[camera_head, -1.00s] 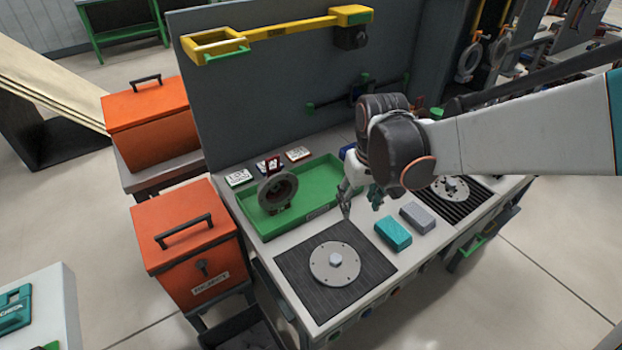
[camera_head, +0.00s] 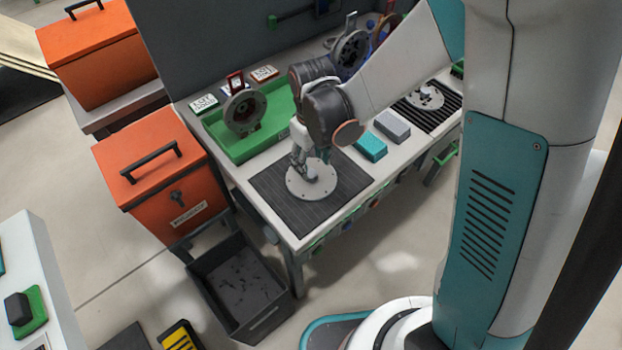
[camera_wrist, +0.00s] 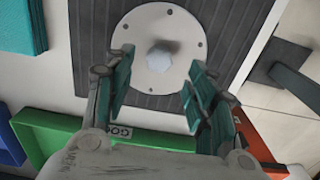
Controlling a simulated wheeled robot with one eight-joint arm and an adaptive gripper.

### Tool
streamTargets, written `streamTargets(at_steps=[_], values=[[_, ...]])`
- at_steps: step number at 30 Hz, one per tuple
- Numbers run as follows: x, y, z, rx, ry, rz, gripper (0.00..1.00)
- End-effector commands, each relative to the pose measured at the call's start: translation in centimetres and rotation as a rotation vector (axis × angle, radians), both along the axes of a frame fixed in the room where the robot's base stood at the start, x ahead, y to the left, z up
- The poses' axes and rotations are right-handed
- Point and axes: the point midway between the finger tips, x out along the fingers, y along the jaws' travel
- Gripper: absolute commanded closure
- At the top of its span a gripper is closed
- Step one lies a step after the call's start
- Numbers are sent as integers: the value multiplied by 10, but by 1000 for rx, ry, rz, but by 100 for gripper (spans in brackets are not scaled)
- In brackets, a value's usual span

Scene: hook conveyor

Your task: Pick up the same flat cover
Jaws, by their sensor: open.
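The flat cover (camera_head: 318,184) is a pale grey disc with small holes near its rim and a raised hexagonal boss in its middle. It lies on the dark ribbed mat (camera_head: 350,192) at the front of the bench. It also shows in the wrist view (camera_wrist: 135,50), where the boss (camera_wrist: 158,57) is in full sight. My gripper (camera_head: 308,176) is over the cover, pointing down. In the wrist view my gripper (camera_wrist: 155,85) is open, with its teal fingers apart on either side of the boss. I cannot tell if the fingers touch the cover.
A green tray (camera_head: 247,150) with an upright dark ring (camera_head: 243,110) is behind the mat. A teal block (camera_head: 371,148) and a grey block (camera_head: 392,126) lie right of it. Another disc (camera_head: 425,97) lies on a second mat. An orange reject bin (camera_head: 152,165) stands left; an open dark crate (camera_head: 265,322) is on the floor.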

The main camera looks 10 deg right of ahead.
Motion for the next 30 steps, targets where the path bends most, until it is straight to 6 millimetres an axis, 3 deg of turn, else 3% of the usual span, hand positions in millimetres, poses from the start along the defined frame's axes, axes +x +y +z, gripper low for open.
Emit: streamTargets(at_steps=[5,13,21,27,28,30], values=[[1,0,-13,0,0,0,49],[3,1,-50,0,0,0,49],[3,1,-52,0,0,-1,49],[3,1,-52,0,0,-1,94],[3,1,-52,0,0,-1,100],[3,1,-52,0,0,-1,100]])
